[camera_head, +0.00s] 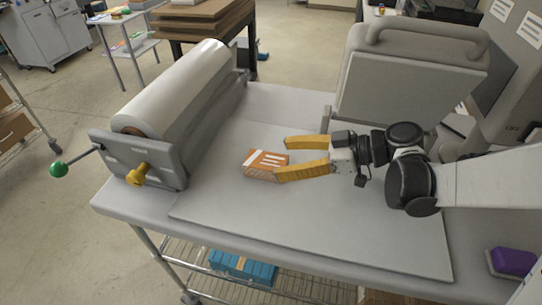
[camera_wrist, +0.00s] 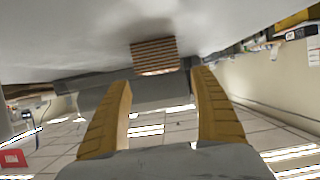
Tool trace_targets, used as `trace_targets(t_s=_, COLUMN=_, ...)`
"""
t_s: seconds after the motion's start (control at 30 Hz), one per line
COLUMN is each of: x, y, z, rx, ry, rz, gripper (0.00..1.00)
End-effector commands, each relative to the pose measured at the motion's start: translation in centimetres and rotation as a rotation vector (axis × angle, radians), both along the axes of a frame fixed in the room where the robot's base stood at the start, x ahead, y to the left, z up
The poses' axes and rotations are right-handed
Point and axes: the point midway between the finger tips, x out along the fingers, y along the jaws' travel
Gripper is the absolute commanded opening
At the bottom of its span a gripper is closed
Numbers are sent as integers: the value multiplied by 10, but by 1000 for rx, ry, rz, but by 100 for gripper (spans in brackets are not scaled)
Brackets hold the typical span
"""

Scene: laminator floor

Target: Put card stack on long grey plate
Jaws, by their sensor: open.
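The card stack (camera_head: 262,161), orange with white bands, lies on the pale grey worktop left of centre in the head view. In the wrist view the card stack (camera_wrist: 154,56) shows its striped edge just ahead of and between the fingertips. My gripper (camera_head: 281,158) has two yellow fingers spread apart at the stack's right end; the near finger overlaps its lower right corner in the picture. In the wrist view my gripper (camera_wrist: 163,78) is open with nothing held. A broad, thin grey plate (camera_head: 330,225) covers much of the worktop; I cannot tell whether it is the named plate.
A laminator with a large white roll (camera_head: 180,88), a yellow knob (camera_head: 138,175) and a green-ended crank (camera_head: 58,170) stands left. A grey case-like machine (camera_head: 405,95) stands behind my arm. A purple block (camera_head: 513,262) lies at lower right. The front worktop is clear.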

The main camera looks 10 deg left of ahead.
Motion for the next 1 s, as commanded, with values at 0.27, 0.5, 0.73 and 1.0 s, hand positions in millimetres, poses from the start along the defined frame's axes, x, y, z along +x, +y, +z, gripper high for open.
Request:
trace_targets(t_s=0.27, x=-4, y=-54, z=23, rx=0, ry=0, rz=-3, gripper=73)
trace_targets(t_s=0.5, x=-6, y=-69, z=29, rx=0, ry=0, rz=0, gripper=73)
trace_targets(t_s=0.73, x=-12, y=-72, z=27, rx=-67, ry=80, rz=-69, gripper=73)
trace_targets(t_s=1.0, x=-56, y=-125, z=14, rx=-389, ry=427, rz=-606, gripper=73)
